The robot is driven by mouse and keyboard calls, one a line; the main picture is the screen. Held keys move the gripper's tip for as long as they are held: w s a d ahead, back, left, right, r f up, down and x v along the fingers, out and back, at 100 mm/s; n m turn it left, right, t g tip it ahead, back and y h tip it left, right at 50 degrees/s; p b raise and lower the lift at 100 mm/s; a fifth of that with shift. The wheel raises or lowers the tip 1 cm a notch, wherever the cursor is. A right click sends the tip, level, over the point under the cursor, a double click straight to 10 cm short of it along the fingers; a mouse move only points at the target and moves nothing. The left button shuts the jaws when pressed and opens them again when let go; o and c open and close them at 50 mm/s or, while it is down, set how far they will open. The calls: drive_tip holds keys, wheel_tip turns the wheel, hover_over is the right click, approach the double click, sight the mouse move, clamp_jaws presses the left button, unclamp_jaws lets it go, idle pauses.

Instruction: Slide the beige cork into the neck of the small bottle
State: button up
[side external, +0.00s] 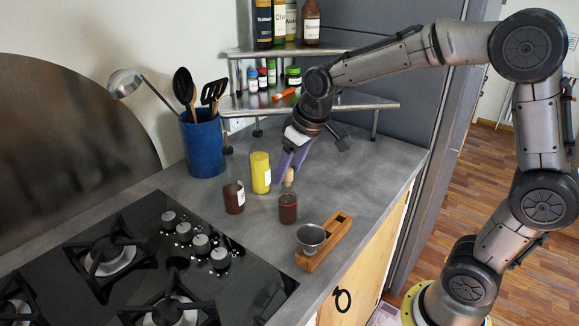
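My gripper (289,172) has purple fingers and points down over the counter. It is shut on the beige cork (289,178), which shows between the fingertips. A small dark red-brown bottle (288,209) stands upright on the counter just below the cork. The cork looks a little above the bottle's top and apart from it; how well the two line up in depth I cannot tell. A similar dark red bottle with a pale label (234,198) stands to the left. A taller yellow bottle (261,173) stands between them, further back.
A wooden holder (309,262) with a metal cup (312,238) sits at the counter's front right. A blue utensil crock (202,145) stands behind left. A two-tier shelf (350,107) with jars is behind my gripper. A black stove (130,215) fills the left front.

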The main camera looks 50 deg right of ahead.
drive_tip(key=v, duration=1.3)
drive_tip(key=shift+r, duration=0.4)
drive_tip(key=shift+s, duration=0.15)
drive_tip(key=s+t, duration=0.1)
drive_tip(key=s, duration=0.8)
drive_tip(key=s+a+f, duration=0.1)
drive_tip(key=s+f, duration=0.8)
drive_tip(key=f, duration=0.1)
drive_tip(key=shift+s+t, duration=0.3)
